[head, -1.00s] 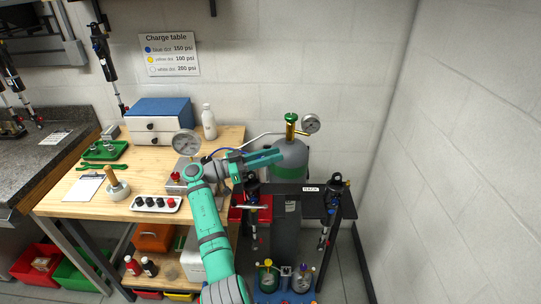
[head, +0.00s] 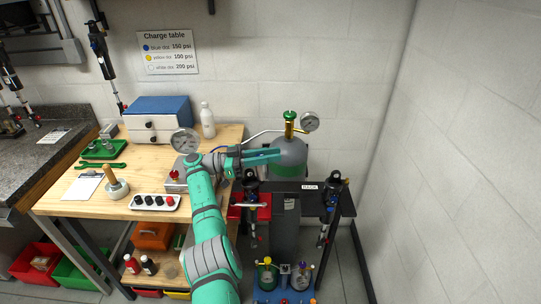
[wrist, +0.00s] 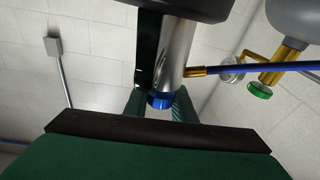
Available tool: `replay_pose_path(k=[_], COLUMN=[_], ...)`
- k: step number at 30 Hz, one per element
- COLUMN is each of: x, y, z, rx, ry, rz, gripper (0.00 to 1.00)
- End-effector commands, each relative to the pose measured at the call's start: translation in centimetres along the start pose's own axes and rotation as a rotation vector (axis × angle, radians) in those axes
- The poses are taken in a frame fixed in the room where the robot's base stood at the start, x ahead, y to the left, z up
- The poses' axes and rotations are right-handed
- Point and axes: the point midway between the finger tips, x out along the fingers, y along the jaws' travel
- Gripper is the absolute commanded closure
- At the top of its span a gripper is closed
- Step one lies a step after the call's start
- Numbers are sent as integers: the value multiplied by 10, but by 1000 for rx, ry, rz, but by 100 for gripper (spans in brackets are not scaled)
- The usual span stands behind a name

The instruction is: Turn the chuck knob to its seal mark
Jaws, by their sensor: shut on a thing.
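In the wrist view, the chuck (wrist: 178,50) is a silver cylinder below a dark body, with a blue hose on a brass fitting at its side. Its blue knob (wrist: 160,100) sits at the chuck's end. My gripper (wrist: 160,106) has its green fingers on either side of the knob and is shut on it. In the head view, my gripper (head: 276,155) reaches right, in front of the gas cylinder and above the rack; the knob is hidden there. I cannot make out the seal mark clearly in either view.
The gas cylinder (head: 292,151), with green valve and gauge (head: 309,122), stands close behind my gripper. The black rack (head: 309,187) holds shocks below it. The wooden bench (head: 110,207) with a gauge box is left. A bare wall is right.

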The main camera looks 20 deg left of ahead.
Motion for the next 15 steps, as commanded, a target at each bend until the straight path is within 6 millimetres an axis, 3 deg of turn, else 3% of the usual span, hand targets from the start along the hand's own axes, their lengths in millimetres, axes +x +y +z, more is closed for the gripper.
replay_pose_path(k=[13,14,15], x=[0,0,0], y=[0,0,0], z=[2,2,2], rx=[-3,-3,-3], ry=[-3,-3,-3], rz=[4,4,4], gripper=[99,74,65])
